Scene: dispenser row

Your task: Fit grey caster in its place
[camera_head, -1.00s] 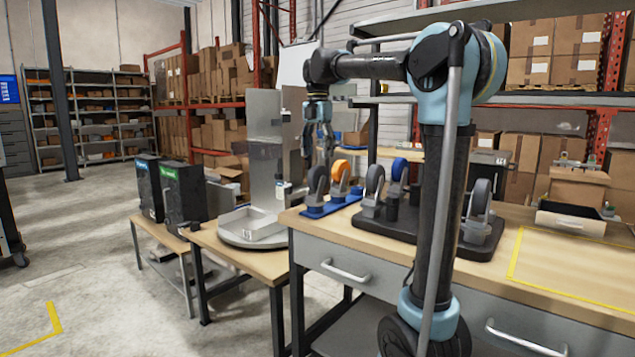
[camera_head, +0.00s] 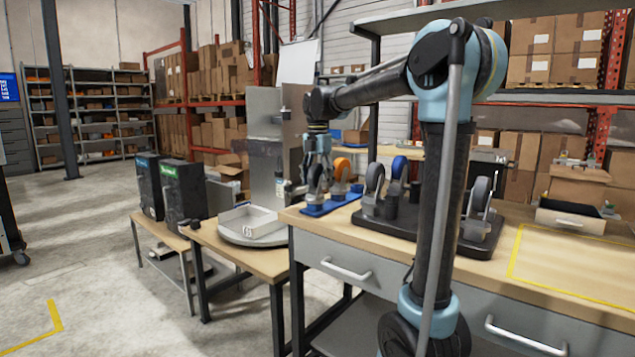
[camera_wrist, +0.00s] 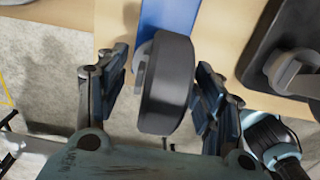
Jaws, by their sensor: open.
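The grey caster (camera_wrist: 165,84) has a dark grey wheel and fills the middle of the wrist view, between the two open fingers of my gripper (camera_wrist: 163,95). It stands at the near end of the blue strip (camera_wrist: 170,14). In the head view my gripper (camera_head: 316,178) is over that caster and partly hides it. An orange-wheeled caster (camera_head: 341,169) stands beside it on the blue strip. A black base plate (camera_head: 388,228) to the right carries dark-wheeled casters (camera_head: 374,180) and a blue-wheeled one (camera_head: 399,166). Which spot on it is free is hard to tell.
The wooden workbench (camera_head: 340,221) has a yellow-outlined area (camera_head: 570,268) at right and a small open box (camera_head: 570,217) behind it. A round turntable with a grey tray (camera_head: 250,221) and two black bins (camera_head: 183,190) stand to the left.

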